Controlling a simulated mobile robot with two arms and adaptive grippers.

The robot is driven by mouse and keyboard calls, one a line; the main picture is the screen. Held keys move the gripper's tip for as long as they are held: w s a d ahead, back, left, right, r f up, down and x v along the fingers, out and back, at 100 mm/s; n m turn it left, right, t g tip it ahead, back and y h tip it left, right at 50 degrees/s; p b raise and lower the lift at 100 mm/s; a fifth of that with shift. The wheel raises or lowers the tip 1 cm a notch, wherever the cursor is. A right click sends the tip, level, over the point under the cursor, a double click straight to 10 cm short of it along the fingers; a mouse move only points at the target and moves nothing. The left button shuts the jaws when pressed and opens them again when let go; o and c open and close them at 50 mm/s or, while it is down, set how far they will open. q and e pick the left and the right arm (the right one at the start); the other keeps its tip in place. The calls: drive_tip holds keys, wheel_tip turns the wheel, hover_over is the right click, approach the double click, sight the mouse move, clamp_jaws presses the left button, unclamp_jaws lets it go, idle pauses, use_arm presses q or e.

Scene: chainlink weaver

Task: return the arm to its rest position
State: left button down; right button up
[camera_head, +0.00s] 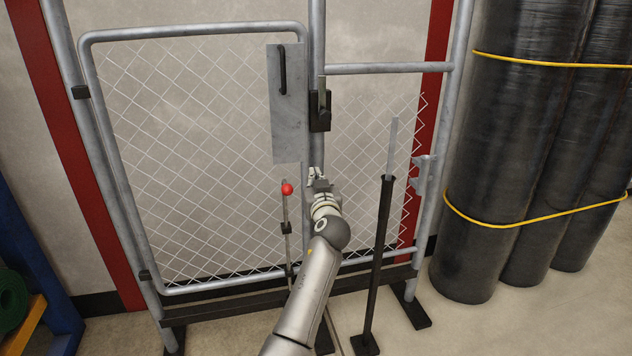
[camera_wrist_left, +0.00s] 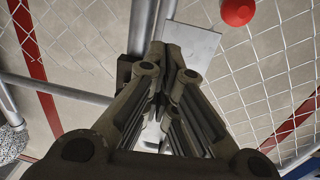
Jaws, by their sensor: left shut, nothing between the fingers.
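My left gripper (camera_head: 316,174) is shut and empty. In the head view it is raised in front of the fence frame, just right of a red ball-shaped knob (camera_head: 287,189) on a thin upright rod. My left arm (camera_head: 310,290) reaches up from the bottom middle. In the left wrist view the closed fingers (camera_wrist_left: 167,75) point up toward a grey metal plate (camera_wrist_left: 195,42), and the red knob (camera_wrist_left: 238,11) shows at the top. I cannot tell whether the gripper touches anything. My right gripper is not in view.
A chain-link gate (camera_head: 190,150) with a grey latch plate (camera_head: 287,120) stands ahead. A dark upright post (camera_head: 380,255) is right of my arm. Tall black wrapped rolls (camera_head: 490,170) with yellow straps stand at right. A blue stand (camera_head: 45,260) is at left.

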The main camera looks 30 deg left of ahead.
use_arm(q)
drive_tip(key=shift+s+d, duration=0.25)
drive_tip(key=shift+s, duration=0.05)
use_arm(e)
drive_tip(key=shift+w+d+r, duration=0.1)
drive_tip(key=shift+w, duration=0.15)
